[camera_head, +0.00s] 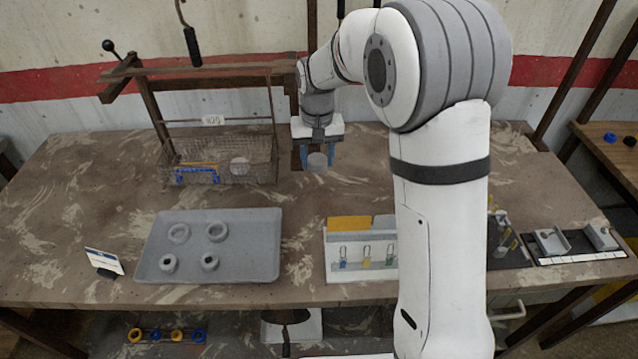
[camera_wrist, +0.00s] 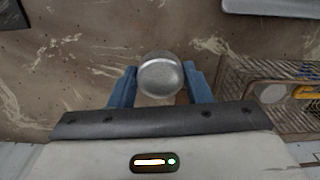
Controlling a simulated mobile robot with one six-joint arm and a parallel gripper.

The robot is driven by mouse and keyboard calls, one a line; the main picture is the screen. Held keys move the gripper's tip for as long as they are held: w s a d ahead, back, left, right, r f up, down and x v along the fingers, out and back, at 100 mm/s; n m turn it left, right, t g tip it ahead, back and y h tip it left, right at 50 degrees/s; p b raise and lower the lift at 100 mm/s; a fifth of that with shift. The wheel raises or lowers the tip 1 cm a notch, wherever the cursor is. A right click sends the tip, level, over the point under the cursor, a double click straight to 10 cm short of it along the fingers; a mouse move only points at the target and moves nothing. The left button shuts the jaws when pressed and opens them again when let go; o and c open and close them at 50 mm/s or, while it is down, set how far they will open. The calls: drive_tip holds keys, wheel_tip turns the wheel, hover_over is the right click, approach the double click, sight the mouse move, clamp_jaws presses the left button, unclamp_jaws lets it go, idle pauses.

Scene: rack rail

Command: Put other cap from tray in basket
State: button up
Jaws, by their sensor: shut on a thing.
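My gripper (camera_head: 317,157) is shut on a round grey cap (camera_head: 317,161). In the wrist view the cap (camera_wrist: 160,75) sits between the two blue fingers of my gripper (camera_wrist: 161,87). It is held above the table, to the right of the wire basket (camera_head: 221,160). The basket, also in the wrist view (camera_wrist: 235,85), holds a light round cap (camera_head: 240,166), a blue item and a yellow-orange item. The grey tray (camera_head: 212,265) lies nearer the front with several grey ring-shaped parts on it, two flat and two taller.
A dark wooden frame with a rail (camera_head: 200,77) stands over the basket at the back. A small sign (camera_head: 105,262) stands left of the tray. A white holder (camera_head: 360,255) with coloured tags stands right of the tray. The table between basket and tray is clear.

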hover_over(318, 197)
wheel_tip(318, 197, down, 7)
drive_tip(key=shift+r, duration=0.1)
drive_tip(key=shift+s+f+p, duration=0.1)
drive_tip(key=shift+f+p, duration=0.4)
drive_tip(key=shift+f, duration=2.1)
drive_tip(key=shift+f, duration=0.25)
drive_tip(key=o, duration=1)
drive_tip(key=shift+r, duration=0.1)
